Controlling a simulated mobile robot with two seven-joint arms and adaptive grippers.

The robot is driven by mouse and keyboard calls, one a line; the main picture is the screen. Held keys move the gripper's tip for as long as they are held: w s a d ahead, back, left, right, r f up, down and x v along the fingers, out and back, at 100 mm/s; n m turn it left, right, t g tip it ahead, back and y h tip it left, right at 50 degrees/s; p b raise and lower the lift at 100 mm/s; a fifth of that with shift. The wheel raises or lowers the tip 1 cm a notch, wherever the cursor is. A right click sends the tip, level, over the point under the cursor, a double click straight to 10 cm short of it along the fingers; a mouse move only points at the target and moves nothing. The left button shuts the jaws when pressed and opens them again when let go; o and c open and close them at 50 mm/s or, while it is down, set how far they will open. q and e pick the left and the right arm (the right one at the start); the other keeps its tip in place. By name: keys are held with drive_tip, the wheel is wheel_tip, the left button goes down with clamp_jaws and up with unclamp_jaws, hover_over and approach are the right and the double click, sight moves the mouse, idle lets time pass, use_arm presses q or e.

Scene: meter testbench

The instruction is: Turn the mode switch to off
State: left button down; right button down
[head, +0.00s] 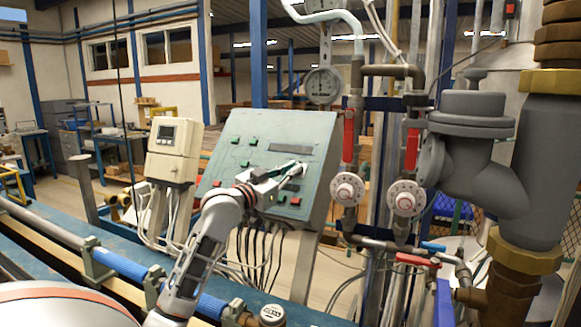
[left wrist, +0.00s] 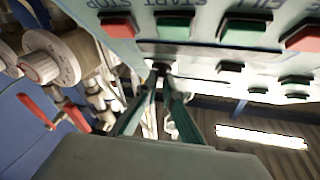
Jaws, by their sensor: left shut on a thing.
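The teal control panel (head: 250,125) stands slanted in the middle of the head view. It carries green and red buttons and a dark display. My left gripper (head: 298,169) reaches the right half of the panel face. In the left wrist view the panel appears upside down, and the fingers of my left gripper (left wrist: 163,90) come together on a small dark knob, which looks like the mode switch (left wrist: 161,67). The fingertips hide most of it, so I cannot tell its setting. In the head view the gripper covers the switch. My right gripper is in neither view.
Red and green buttons (left wrist: 173,27) sit close to the fingers. Right of the panel are pipes with white round handwheels (head: 347,189), red levers and a gauge (head: 322,86). A beige meter box (head: 174,150) stands to the left. Black cables hang below the panel.

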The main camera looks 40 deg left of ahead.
use_arm(q)
drive_tip(key=shift+d+n+y, duration=0.15)
drive_tip(key=shift+n+y, duration=0.9)
drive_tip(key=shift+n, duration=0.2)
drive_tip(key=shift+d+n+y, duration=0.15)
drive_tip(key=shift+n+y, duration=0.9)
drive_tip(key=shift+n, duration=0.2)
drive_tip(key=shift+n+g+y, duration=0.3)
drive_tip(key=c, duration=2.2)
unclamp_jaws()
drive_tip(key=v, duration=1.2)
